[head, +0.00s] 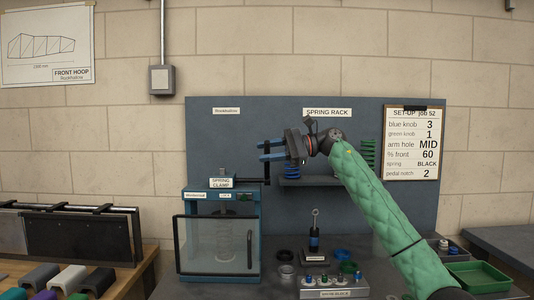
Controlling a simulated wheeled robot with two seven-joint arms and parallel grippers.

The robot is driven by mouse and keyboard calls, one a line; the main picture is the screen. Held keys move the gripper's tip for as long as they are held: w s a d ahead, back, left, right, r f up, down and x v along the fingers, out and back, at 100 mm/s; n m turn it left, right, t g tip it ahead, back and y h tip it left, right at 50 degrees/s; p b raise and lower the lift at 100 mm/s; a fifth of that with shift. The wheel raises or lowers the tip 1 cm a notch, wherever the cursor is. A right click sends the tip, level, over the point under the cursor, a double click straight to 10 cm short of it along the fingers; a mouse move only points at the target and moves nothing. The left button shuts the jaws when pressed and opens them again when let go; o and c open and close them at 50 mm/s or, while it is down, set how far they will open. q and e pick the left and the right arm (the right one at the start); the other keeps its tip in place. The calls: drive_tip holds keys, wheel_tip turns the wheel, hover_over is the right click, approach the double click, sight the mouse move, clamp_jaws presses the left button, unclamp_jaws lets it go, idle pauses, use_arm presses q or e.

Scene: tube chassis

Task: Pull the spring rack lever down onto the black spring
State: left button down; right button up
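My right gripper (271,150) comes in on the green-sleeved arm. Its two blue fingers point left, one above the other, with a gap between them. They overlap a dark upright bar (267,172) in the picture; whether they touch it is unclear. This bar meets a black arm at the right of the box labelled SPRING CLAMP (221,183). On the spring rack, a blue spring (292,172) sits above the shelf (305,182), and a green spring (368,152) stands further right. A black spring cannot be made out; my gripper and arm hide part of the rack. My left gripper is out of view.
The clamp's clear-fronted cabinet (178,245) holds a pale coil. A grey block (334,292) with knobs, several rings and a small upright tool (315,238) stand on the bench to its right. A green tray (479,277) is far right. The set-up card (411,143) says spring BLACK.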

drive_tip(key=d, duration=0.7)
drive_tip(key=shift+w+d+r+b, duration=0.2)
drive_tip(key=shift+w+r+b, duration=0.1)
drive_tip(key=shift+w+r, duration=0.1)
